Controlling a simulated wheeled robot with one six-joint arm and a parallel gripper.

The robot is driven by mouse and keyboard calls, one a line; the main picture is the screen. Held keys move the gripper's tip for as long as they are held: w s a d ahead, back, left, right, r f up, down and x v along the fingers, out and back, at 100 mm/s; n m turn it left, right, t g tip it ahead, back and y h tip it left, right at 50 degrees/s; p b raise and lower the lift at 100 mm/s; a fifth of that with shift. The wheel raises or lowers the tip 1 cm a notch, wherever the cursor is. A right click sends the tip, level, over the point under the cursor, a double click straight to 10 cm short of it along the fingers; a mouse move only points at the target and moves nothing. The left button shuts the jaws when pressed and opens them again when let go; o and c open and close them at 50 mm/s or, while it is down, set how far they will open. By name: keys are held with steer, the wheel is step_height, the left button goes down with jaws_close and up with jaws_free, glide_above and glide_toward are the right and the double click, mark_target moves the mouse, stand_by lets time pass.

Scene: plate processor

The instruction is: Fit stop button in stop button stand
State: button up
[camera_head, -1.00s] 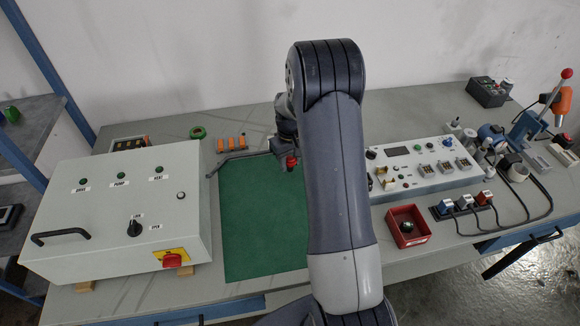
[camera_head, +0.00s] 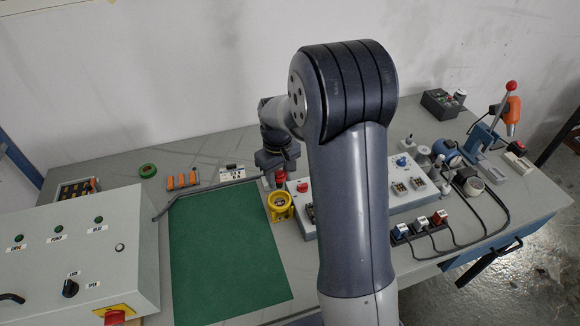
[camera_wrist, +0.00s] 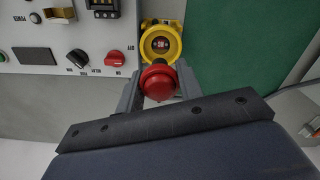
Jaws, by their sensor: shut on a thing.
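The red stop button (camera_wrist: 159,80) is held between the two fingers of my gripper (camera_wrist: 158,90), seen in the wrist view. It also shows as a small red piece in the head view (camera_head: 280,178). The yellow stop button stand (camera_wrist: 161,43) is just beyond the button in the wrist view, its round opening visible with small contacts inside. In the head view the stand (camera_head: 280,205) sits at the right edge of the green mat, and the button appears just behind it. The button overlaps the stand's near rim in the wrist view; I cannot tell whether they touch.
A control panel box (camera_head: 378,194) with knobs and buttons stands close right of the stand. The green mat (camera_head: 225,250) is bare. A large grey cabinet (camera_head: 85,250) stands at left. Plugs and cables (camera_head: 420,228) lie at right.

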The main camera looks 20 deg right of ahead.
steer(key=shift+a+f+b, duration=0.1)
steer(key=shift+f+b, duration=2.05)
steer(key=shift+f, duration=0.9)
steer(key=shift+f+b, duration=0.4)
steer(key=shift+f, duration=0.1)
steer(key=o, duration=1)
steer(key=shift+o, duration=0.2)
step_height(320, 180, up, 11)
steer(key=shift+f+b, duration=0.1)
steer(key=shift+b, duration=0.2)
